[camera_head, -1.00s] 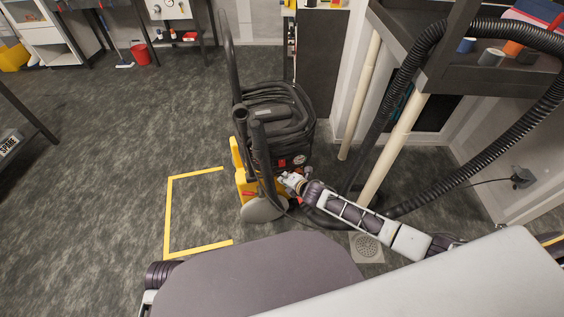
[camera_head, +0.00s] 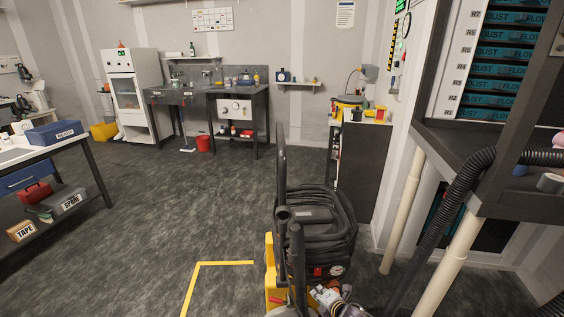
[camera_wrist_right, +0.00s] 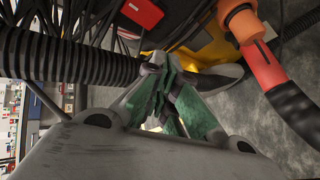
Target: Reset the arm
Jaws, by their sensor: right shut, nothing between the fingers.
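My right gripper (camera_head: 326,295) is at the bottom edge of the head view, beside the lower front of a black extraction machine (camera_head: 318,218) with a coiled hose on top. In the right wrist view its green-padded fingers (camera_wrist_right: 163,72) are closed together with nothing held. A ribbed black hose (camera_wrist_right: 75,58) crosses on the left there, close to the fingers. An orange and red pipe fitting (camera_wrist_right: 255,45) is at the upper right. Most of my right arm is cut off in the head view. My left gripper is not in view.
A grey shelf unit (camera_head: 447,140) on pale posts, with a thick ribbed hose (camera_head: 455,195), stands close on the right. Yellow floor tape (camera_head: 225,263) lies left of the machine. A bench (camera_head: 70,150) is at far left. The middle floor is open.

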